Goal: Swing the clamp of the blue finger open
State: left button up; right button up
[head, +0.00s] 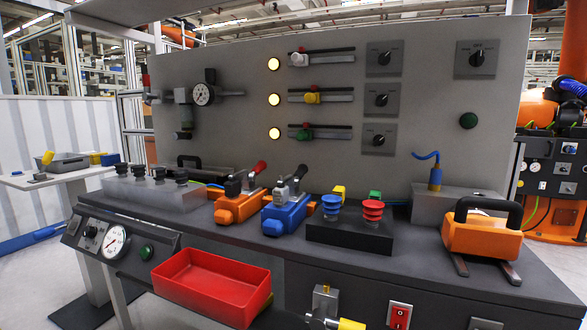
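The blue finger (287,213) is a blue block on the bench top, right of a similar orange finger (237,206). I cannot tell from this view whether the clamp is closed down on anything. The orange finger carries a similar clamp with a red handle (260,168).
A black box with blue and red buttons (372,210) stands close on the right. A grey block with black knobs (152,188) is at left. A red tray (212,285) sits at the front edge. An orange handled unit (482,237) stands at right.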

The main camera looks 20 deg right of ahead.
aim_at(303, 169)
jog(key=i+j+z, duration=0.1)
jog(key=i, duration=0.35)
jog(key=i+l+z, duration=0.1)
jog(key=i, duration=0.4)
